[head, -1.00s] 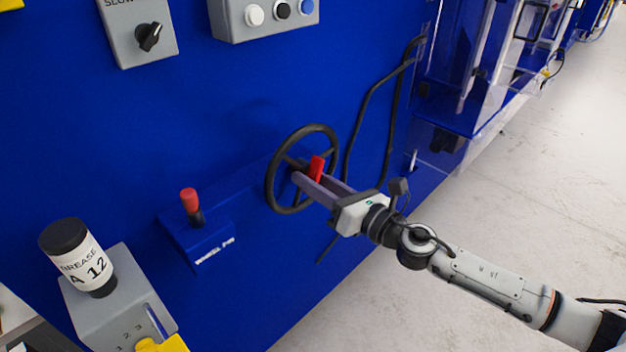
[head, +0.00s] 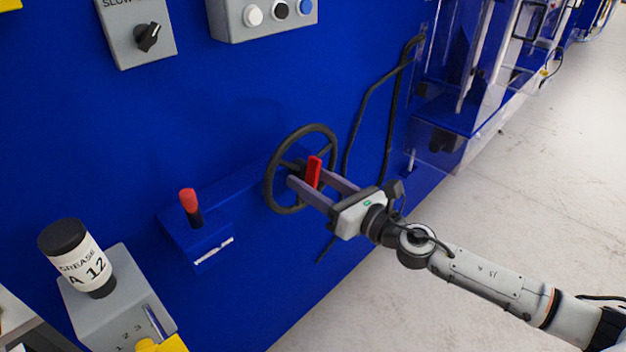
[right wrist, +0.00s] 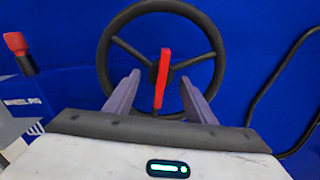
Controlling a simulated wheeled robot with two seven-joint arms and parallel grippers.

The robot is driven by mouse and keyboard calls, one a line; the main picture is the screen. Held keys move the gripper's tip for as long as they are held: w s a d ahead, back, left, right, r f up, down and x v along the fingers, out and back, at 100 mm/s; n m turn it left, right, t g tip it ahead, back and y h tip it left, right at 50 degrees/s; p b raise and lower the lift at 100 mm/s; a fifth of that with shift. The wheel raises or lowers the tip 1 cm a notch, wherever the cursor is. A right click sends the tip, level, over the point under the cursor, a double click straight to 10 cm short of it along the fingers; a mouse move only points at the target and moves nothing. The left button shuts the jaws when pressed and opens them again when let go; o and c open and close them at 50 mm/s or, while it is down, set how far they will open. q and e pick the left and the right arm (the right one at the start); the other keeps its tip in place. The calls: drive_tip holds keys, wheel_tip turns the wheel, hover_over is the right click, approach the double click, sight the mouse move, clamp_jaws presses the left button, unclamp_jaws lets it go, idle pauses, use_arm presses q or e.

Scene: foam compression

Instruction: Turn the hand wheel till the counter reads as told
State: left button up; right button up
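The black hand wheel (head: 270,186) stands upright on the blue machine front; it also shows in the right wrist view (right wrist: 108,45). A red handle (head: 313,172) sticks out near its middle and shows as an upright red bar (right wrist: 162,78) in the right wrist view. My right gripper (head: 322,180) is at the wheel, its two fingers spread on either side of the red handle with gaps to it. It shows open in the right wrist view (right wrist: 160,95). No counter can be made out. My left gripper is not in view.
A red-knobbed lever (head: 189,202) stands on a blue block left of the wheel. A grease canister (head: 85,262) sits at lower left. A black bent rail (head: 368,100) runs right of the wheel. A button box (head: 265,18) and a rotary switch (head: 149,37) are above.

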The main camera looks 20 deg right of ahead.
use_arm(q)
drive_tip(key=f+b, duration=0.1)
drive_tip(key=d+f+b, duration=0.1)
drive_tip(key=b, duration=0.1)
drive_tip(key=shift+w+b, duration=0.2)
drive_tip(key=shift+b, duration=0.1)
use_arm(e)
drive_tip(key=v, duration=1)
drive_tip(key=shift+s, duration=0.15)
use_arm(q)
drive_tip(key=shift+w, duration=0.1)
